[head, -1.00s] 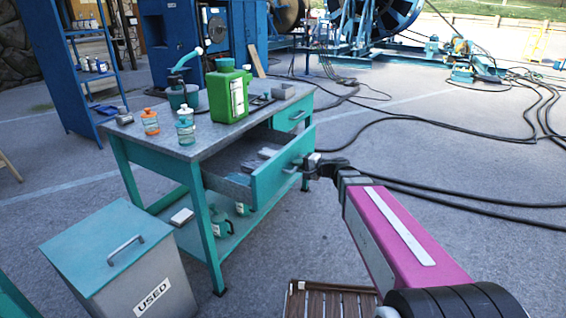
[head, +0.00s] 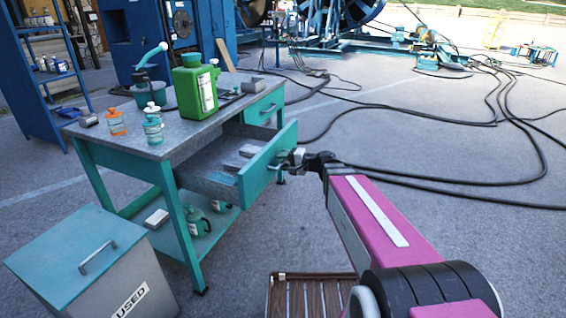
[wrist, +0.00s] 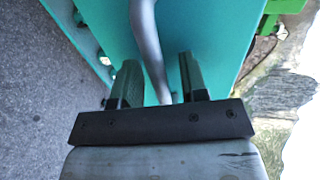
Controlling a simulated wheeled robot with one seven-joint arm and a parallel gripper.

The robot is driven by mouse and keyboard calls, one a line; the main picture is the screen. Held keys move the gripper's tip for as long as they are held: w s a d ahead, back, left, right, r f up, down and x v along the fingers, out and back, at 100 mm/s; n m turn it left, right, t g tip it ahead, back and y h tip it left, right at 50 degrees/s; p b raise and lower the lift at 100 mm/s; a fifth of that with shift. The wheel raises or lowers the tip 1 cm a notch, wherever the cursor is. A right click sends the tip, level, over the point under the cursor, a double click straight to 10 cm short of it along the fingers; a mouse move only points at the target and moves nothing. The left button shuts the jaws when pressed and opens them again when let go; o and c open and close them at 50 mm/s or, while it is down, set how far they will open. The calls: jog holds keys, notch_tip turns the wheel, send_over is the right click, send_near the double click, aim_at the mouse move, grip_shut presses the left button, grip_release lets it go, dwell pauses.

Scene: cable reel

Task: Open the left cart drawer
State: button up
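The cart (head: 120,136) is a teal-framed bench with a grey top. Its left drawer (head: 262,168) is pulled well out, with its inside and small grey items in view. My gripper (head: 295,158) is at the handle on the teal drawer front. In the wrist view the grey bar handle (wrist: 147,35) runs between the two dark fingers of my gripper (wrist: 160,78). The fingers stand apart, with gaps showing beside the bar, so they are around it and not visibly clamped. The handle's lower end is hidden by the gripper body.
A second drawer (head: 263,108) further along is closed. A green canister (head: 195,90) and bottles stand on the cart. A grey USED bin (head: 150,285) is at front left, a slatted wooden platform (head: 318,296) below my arm. Black cables lie across the pavement at right.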

jog(key=v, duration=1)
jog(key=shift+s+d, duration=0.25)
jog(key=shift+d, duration=0.05)
jog(key=s+d+f+n+g+h, duration=0.2)
jog(key=s+f+g+h, duration=0.3)
jog(key=f, duration=0.6)
jog(key=s+d+f+n+h, duration=0.2)
jog(key=s+d+f+h, duration=0.3)
jog(key=d+f+h, duration=0.2)
jog(key=shift+d+f+g+h, duration=0.4)
jog(key=shift+d+h, duration=0.35)
jog(key=shift+h, duration=0.45)
